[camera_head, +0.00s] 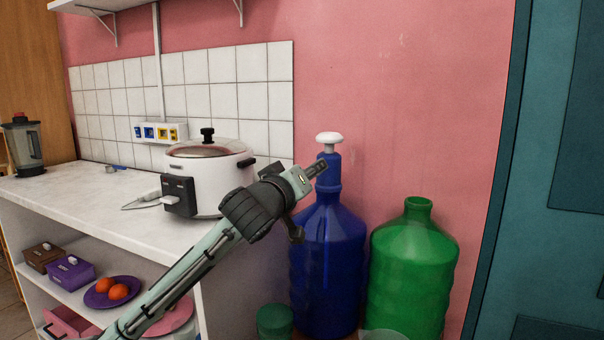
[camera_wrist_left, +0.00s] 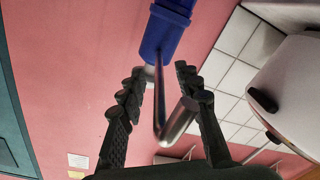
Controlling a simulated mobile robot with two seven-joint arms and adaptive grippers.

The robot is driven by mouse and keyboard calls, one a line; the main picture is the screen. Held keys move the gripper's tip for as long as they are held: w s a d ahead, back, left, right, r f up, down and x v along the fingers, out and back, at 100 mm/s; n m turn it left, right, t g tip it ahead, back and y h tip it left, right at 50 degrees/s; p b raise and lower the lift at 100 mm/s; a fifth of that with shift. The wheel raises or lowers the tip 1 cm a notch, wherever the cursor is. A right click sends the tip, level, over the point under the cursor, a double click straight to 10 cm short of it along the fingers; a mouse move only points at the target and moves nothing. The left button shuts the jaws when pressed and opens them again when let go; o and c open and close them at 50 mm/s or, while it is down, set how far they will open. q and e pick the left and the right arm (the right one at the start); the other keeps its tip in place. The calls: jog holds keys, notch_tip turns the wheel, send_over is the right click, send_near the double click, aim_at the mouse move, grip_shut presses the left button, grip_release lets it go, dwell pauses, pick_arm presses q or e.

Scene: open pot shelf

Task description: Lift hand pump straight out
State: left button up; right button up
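The hand pump (camera_head: 329,182) is a blue body with a white knob on top. It stands upright on the neck of the big blue bottle (camera_head: 328,268) in the head view. My left gripper (camera_head: 318,168) is at the left side of the pump's upper body. In the left wrist view, which is upside down, the gripper (camera_wrist_left: 158,74) is open. Its two fingers are apart, with the pump's bent metal spout (camera_wrist_left: 159,105) between them. The blue pump body (camera_wrist_left: 164,32) lies just beyond the fingertips. Whether a finger touches the pump, I cannot tell. My right gripper is out of view.
An open green bottle (camera_head: 413,270) stands close on the right of the blue one. A white cooker (camera_head: 225,165) sits on the counter (camera_head: 100,210) to the left, near my left arm. A pink wall (camera_head: 420,90) is behind. Space above the pump is clear.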

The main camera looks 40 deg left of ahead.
pick_arm(q)
jog(key=shift+w+a, duration=0.2)
jog(key=shift+w, duration=0.5)
jog(key=shift+c, duration=0.6)
grip_shut()
jog(key=shift+o, duration=0.6)
grip_release()
jog(key=v, duration=0.7)
jog(key=shift+s+d, duration=0.1)
jog(key=shift+s, duration=0.2)
